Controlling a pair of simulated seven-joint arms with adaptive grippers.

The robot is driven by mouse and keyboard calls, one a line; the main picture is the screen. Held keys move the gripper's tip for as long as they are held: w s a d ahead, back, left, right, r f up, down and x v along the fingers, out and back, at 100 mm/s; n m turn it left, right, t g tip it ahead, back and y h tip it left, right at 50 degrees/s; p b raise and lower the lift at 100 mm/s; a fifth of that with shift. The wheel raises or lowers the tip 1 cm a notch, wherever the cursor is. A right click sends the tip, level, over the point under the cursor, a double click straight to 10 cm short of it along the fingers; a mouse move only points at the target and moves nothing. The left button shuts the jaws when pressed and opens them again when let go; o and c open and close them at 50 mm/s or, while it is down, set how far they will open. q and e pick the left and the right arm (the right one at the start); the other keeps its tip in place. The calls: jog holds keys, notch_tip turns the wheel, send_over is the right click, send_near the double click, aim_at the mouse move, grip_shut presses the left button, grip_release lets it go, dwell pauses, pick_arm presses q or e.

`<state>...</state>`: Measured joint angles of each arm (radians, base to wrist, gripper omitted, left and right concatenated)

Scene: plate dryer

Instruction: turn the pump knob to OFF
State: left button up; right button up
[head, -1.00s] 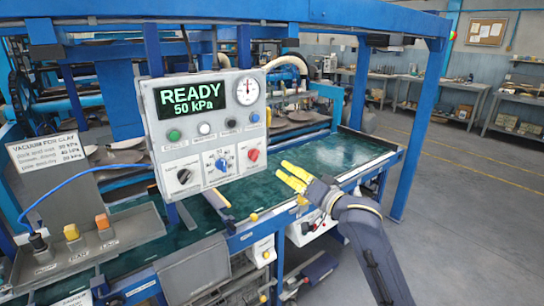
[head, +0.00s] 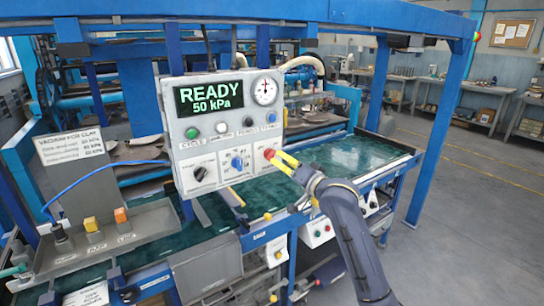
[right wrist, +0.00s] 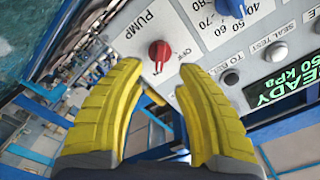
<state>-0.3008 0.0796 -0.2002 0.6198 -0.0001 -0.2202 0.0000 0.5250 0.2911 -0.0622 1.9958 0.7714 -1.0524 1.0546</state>
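The red pump knob (head: 269,153) sits at the lower right of the grey control panel (head: 213,170). In the right wrist view the red knob (right wrist: 160,52) shows beside the printed words PUMP and OFF; I cannot tell for sure which mark it points to. My right gripper (head: 285,161) has yellow fingers and reaches the knob from the right. In the wrist view its fingers (right wrist: 160,68) are apart, with the knob just beyond and between the tips, a gap showing on each side. My left gripper is in neither current view.
A black knob (head: 200,174) and a blue knob (head: 237,163) are left of the red one. A display (head: 209,97) reads READY 50 kPa, with a gauge (head: 265,91) beside it. A row of buttons lies below. A blue post (head: 420,175) stands right of my arm.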

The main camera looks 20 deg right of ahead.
aim_at(273, 156)
jog(key=shift+x, duration=3.35)
jog(key=shift+c, duration=0.2)
grip_shut()
